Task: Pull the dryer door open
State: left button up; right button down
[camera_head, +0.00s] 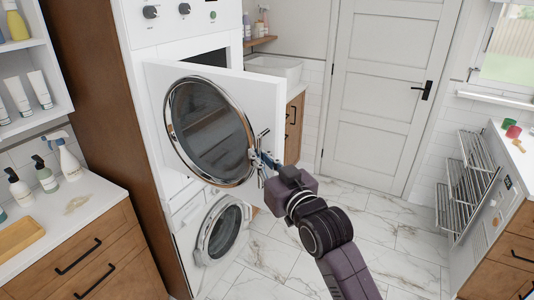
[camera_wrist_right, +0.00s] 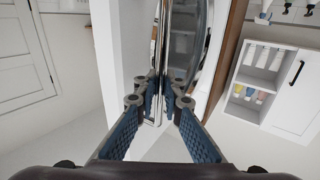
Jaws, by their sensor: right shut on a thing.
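The dryer door (camera_head: 268,98) is a white square panel with a round dark window in a chrome ring. It stands swung out from the white dryer (camera_head: 165,32), and a strip of dark opening shows behind its top edge. My right gripper (camera_head: 263,158) is at the free side of the door, beside the chrome ring. In the right wrist view its blue-padded fingers (camera_wrist_right: 160,92) are shut on the upright chrome door handle (camera_wrist_right: 161,60). The fingers partly hide the handle. My left gripper is not in view.
A washing machine (camera_head: 213,233) with a round door stands below the dryer. A counter with bottles (camera_head: 70,205) is at the left. A metal drying rack (camera_head: 465,185) is at the right. The marble floor (camera_head: 385,235) in front of the closed room door (camera_head: 380,90) is clear.

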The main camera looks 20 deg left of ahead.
jog(key=shift+s+f, duration=0.1)
jog(key=shift+f, duration=0.05)
jog(key=c, duration=2.4)
grip_release()
jog(key=shift+d, duration=0.1)
jog(key=o, duration=0.3)
jog(key=shift+d, duration=0.1)
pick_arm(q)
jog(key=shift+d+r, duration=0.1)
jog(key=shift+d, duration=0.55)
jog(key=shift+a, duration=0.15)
pick_arm(e)
jog(key=v, duration=1.2)
jog(key=shift+s, duration=0.1)
